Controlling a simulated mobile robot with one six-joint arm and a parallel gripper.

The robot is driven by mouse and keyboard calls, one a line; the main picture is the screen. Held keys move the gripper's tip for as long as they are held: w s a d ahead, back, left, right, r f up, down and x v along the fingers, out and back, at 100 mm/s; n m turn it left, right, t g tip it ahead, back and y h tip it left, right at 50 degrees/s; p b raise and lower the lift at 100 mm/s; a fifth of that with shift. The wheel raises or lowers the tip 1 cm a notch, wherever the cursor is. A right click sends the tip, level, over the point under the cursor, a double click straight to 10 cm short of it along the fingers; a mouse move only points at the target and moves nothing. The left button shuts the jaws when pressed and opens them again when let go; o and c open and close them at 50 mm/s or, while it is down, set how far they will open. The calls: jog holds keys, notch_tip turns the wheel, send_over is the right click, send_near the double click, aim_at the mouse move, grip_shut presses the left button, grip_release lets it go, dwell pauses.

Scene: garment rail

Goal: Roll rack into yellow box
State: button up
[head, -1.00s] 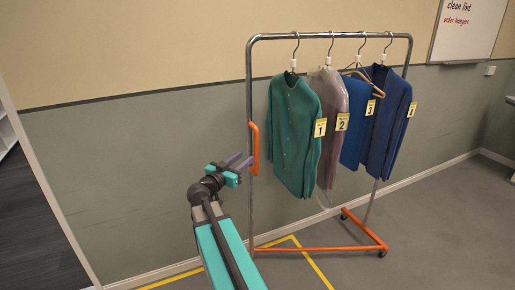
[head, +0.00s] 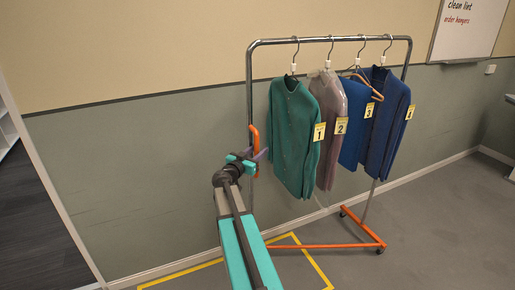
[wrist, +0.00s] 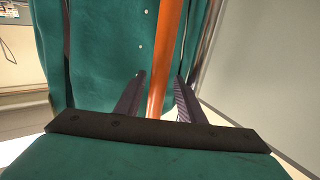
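The garment rack (head: 330,38) stands upright by the wall, with a chrome frame and an orange base (head: 362,228) on castors. Its orange handle (head: 255,134) is on the left post, and in the wrist view the handle (wrist: 165,60) runs between my two dark fingers. My gripper (head: 257,156) is open around the handle, with a gap showing on both sides (wrist: 160,84). The yellow box is a tape outline (head: 318,271) on the floor. The base's left part crosses the tape line, and its right part lies outside it. My arm hides some of the tape.
Numbered garments hang on the rack: a green one (head: 293,135), a mauve one (head: 328,120) and blue ones (head: 388,120). The wall is close behind. A whiteboard (head: 468,28) hangs at upper right. Grey floor (head: 440,230) is free to the right.

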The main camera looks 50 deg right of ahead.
jog(key=shift+p+x, duration=0.3)
jog(key=shift+x, duration=0.85)
